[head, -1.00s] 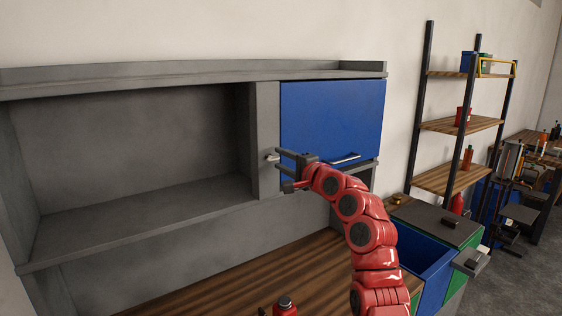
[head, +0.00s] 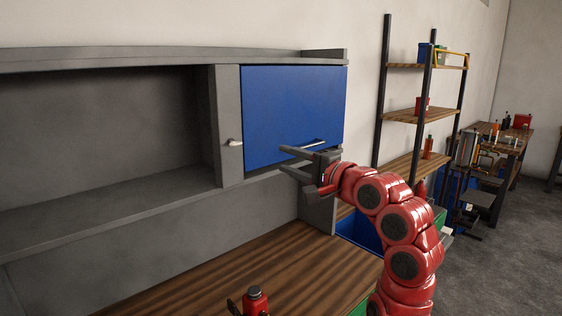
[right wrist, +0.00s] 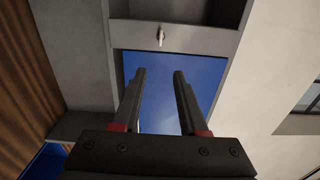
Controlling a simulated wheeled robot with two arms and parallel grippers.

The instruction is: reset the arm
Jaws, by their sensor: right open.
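My right arm (head: 398,225) is red and reaches up from the lower right in the head view. Its gripper (head: 284,160) is open and empty, in front of the lower part of the blue cabinet door (head: 290,105). In the right wrist view the two dark fingers (right wrist: 158,75) stand apart with nothing between them, and the blue door (right wrist: 160,108) shows behind them. The door looks shut. Its silver handle (head: 312,143) is just above the fingers in the head view.
A grey open shelf (head: 110,190) lies left of the door. A blue bin (head: 358,231) is partly behind my arm. A shelf rack (head: 418,115) stands to the right.

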